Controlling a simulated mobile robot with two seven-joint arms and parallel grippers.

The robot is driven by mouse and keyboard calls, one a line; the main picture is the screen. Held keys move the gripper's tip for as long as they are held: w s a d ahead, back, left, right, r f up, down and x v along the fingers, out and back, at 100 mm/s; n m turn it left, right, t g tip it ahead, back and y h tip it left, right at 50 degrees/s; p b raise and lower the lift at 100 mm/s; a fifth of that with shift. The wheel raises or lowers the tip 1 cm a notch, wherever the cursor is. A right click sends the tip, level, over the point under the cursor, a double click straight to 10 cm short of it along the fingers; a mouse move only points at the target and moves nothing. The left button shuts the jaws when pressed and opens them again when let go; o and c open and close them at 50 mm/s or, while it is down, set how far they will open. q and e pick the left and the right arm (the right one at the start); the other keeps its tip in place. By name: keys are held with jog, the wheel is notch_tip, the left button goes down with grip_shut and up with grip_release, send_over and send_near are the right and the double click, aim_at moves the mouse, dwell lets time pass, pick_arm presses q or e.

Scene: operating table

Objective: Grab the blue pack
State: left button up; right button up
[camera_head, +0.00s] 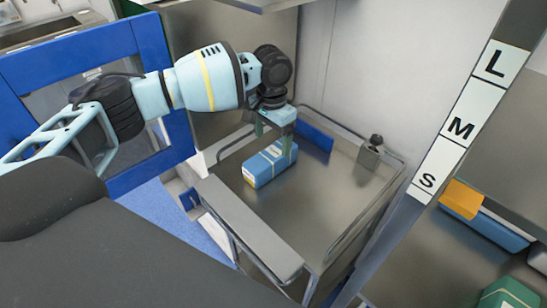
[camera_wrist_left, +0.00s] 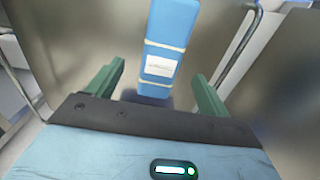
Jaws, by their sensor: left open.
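The blue pack (camera_head: 270,163) lies on the steel tray of a cart. It is a box with pale bands around it, and a white label shows in the left wrist view (camera_wrist_left: 166,45). My left gripper (camera_head: 275,132) is over the far end of the pack, pointing down. In the left wrist view its two green fingers (camera_wrist_left: 155,85) are spread, one on each side of the pack, with gaps between them and it. The gripper is open and empty. My right gripper is in neither view.
The steel cart (camera_head: 318,208) has a raised rail around its top. A flat blue item (camera_head: 315,141) and a small metal object (camera_head: 371,153) stand at its back. A post labelled L, M, S (camera_head: 462,122) and shelves are at right. A blue frame (camera_head: 85,50) is at left.

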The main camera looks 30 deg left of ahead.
aim_at(271, 153)
pick_arm(q)
jog(key=shift+s+a+f, duration=0.1)
jog(key=shift+f, duration=1.8)
jog(key=shift+a+f, duration=0.1)
jog(key=shift+f, duration=1.8)
jog(key=c, duration=1.2)
